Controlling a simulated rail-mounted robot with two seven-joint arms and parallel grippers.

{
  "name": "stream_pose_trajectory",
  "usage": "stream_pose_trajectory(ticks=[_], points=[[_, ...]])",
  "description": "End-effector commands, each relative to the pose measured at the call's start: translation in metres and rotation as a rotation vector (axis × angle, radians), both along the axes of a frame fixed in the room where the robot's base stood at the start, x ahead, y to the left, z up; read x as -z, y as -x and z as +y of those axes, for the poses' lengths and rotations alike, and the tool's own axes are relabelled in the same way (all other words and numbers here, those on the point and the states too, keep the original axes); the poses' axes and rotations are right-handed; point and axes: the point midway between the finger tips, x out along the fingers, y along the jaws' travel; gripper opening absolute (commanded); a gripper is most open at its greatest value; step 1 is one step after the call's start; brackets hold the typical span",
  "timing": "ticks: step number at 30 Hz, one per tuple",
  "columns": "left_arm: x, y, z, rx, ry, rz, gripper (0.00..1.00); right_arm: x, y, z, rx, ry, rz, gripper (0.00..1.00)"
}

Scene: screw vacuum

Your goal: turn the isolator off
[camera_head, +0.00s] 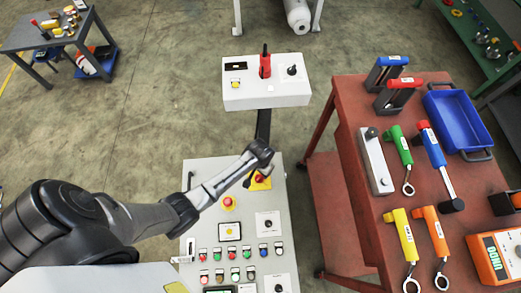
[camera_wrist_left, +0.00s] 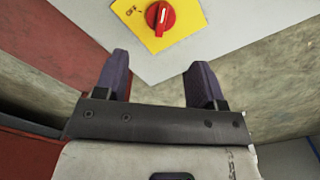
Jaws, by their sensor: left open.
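The isolator is a red rotary knob on a yellow plate (camera_head: 261,185) at the upper right of the grey control panel (camera_head: 276,198). My left gripper (camera_head: 258,160) is over the panel's far edge, beside the isolator, and partly hides it in the head view. In the left wrist view the red knob (camera_wrist_left: 160,16) is at the top, beyond the fingertips. Its white pointer bar stands almost upright in that picture, and an OFF label is on the left. The left gripper (camera_wrist_left: 159,66) is open and empty, its two fingers apart and clear of the knob. My right gripper is not in view.
A red emergency button (camera_head: 228,202) and several coloured buttons are on the same panel. A white control box (camera_head: 266,92) stands just behind it. A red table (camera_head: 370,200) with tools and a blue tray (camera_head: 458,118) is close on the right. Open floor lies left.

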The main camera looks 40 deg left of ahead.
Motion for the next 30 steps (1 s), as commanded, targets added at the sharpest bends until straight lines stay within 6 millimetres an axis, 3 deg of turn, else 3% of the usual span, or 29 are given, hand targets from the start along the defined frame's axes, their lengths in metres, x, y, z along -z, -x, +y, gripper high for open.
stream_pose_trajectory(ticks=[1,3,12,19,30], points=[[0.016,0.000,0.000,0.000,0.000,0.002,0.63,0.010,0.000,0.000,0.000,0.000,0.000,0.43],[0.029,0.000,0.000,0.000,0.000,0.002,0.63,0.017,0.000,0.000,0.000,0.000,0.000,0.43],[0.071,0.000,0.000,0.000,0.000,0.000,0.63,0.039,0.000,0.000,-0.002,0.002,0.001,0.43],[0.084,0.000,0.000,0.000,0.000,0.000,0.63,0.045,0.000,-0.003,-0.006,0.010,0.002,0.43],[0.086,0.000,0.000,0.000,0.000,-0.001,0.63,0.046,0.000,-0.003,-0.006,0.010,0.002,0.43]])
